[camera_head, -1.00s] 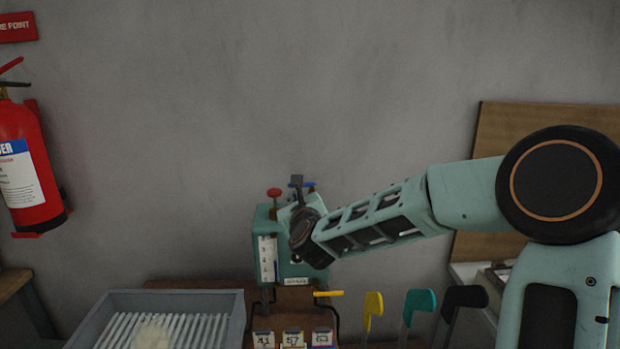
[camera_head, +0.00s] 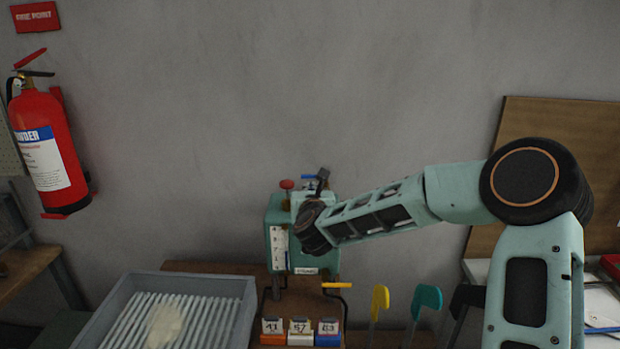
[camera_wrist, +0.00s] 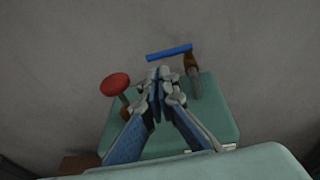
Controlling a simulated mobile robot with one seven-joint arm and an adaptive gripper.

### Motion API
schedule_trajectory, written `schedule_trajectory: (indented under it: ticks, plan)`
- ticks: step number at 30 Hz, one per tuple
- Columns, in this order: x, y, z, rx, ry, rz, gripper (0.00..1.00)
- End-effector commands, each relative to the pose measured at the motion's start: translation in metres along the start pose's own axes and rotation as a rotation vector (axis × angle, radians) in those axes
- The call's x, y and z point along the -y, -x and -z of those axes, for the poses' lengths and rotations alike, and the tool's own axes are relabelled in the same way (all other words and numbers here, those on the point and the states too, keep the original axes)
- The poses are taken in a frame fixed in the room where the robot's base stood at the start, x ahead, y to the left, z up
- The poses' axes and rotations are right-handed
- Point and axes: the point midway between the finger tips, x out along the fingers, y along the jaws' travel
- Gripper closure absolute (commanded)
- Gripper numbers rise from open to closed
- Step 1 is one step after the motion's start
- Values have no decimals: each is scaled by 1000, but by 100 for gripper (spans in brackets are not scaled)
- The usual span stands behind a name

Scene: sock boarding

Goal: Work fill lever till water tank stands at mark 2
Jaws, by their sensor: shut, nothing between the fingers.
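The teal tank unit (camera_head: 276,220) stands on the bench against the wall, and its top shows in the wrist view (camera_wrist: 215,115). A white gauge strip (camera_head: 279,248) with printed marks is on its front; I cannot read the water level. On top are a red round knob (camera_wrist: 115,84) and a blue lever (camera_wrist: 169,53) on a brass valve; I cannot tell which handle is the fill lever. My gripper (camera_wrist: 160,76) is shut and empty above the tank top, between knob and blue lever, seemingly touching neither. My wrist hides part of the tank in the head view.
A yellow handle (camera_head: 337,285) sticks out below the tank, above several numbered blocks (camera_head: 299,334). A grey ribbed tray (camera_head: 120,297) is at the left. Yellow (camera_head: 380,299) and teal (camera_head: 428,298) upright forms stand at the right. A fire extinguisher (camera_head: 48,150) hangs on the wall.

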Motion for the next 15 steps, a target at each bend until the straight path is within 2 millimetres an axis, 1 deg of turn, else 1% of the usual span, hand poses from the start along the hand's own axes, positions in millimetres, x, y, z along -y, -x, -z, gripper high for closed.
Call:
schedule_trajectory:
  ticks: [3,9,15]
  plan:
    - [0,-22,-2,-1,-2,0,100]
    - [0,-54,-3,-1,0,0,100]
    - [0,-73,-2,0,0,1,100]
